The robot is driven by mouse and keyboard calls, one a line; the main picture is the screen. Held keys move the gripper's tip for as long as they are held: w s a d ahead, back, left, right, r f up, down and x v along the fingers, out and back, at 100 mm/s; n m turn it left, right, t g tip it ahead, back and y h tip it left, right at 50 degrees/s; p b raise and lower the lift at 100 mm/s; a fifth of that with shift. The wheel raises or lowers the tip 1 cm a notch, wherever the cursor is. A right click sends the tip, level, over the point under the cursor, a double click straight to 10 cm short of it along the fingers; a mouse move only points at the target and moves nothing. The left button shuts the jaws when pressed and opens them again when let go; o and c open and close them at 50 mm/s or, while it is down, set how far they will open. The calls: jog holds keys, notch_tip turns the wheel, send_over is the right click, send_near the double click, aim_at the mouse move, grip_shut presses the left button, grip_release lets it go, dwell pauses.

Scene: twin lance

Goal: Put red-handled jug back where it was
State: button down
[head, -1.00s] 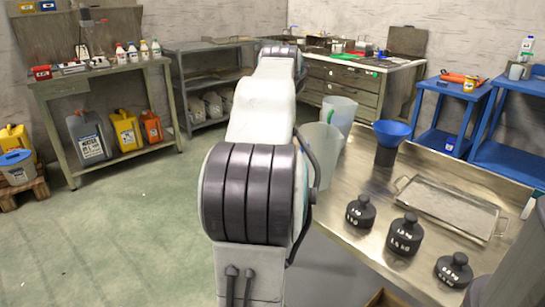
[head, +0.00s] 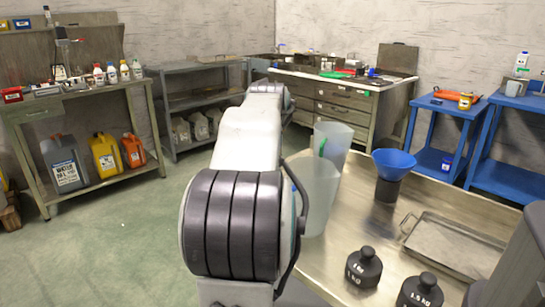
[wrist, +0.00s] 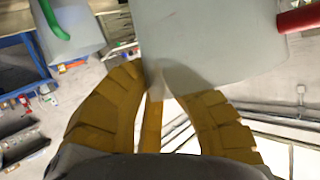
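The red-handled jug (wrist: 215,40) is a pale translucent jug that fills the top of the wrist view, its red handle (wrist: 300,18) at the right. My gripper (wrist: 162,78) has yellow fingers drawn close together at the jug's edge, and it looks shut on the jug's wall. In the head view the nearer pale jug (head: 316,198) stands upright just right of my arm; its handle is hidden. My gripper is hidden there behind my arm. I cannot tell whether this jug touches the table.
A green-handled jug (head: 339,140) stands just behind, also in the wrist view (wrist: 75,22). The metal table (head: 340,222) holds a blue funnel (head: 393,160), a tray (head: 455,246) and black weights (head: 363,268). Blue tables (head: 437,110) stand at the back right. Open floor (head: 110,240) lies left.

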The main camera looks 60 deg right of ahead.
notch_tip(320, 180, down, 8)
jog(key=b, duration=0.3)
jog(key=shift+b, duration=0.4)
jog(key=shift+f, duration=0.1)
jog(key=c, duration=1.4)
grip_release()
jog(key=shift+f, duration=0.1)
jog(key=shift+p+v, duration=2.35)
jog(key=shift+v, duration=3.7)
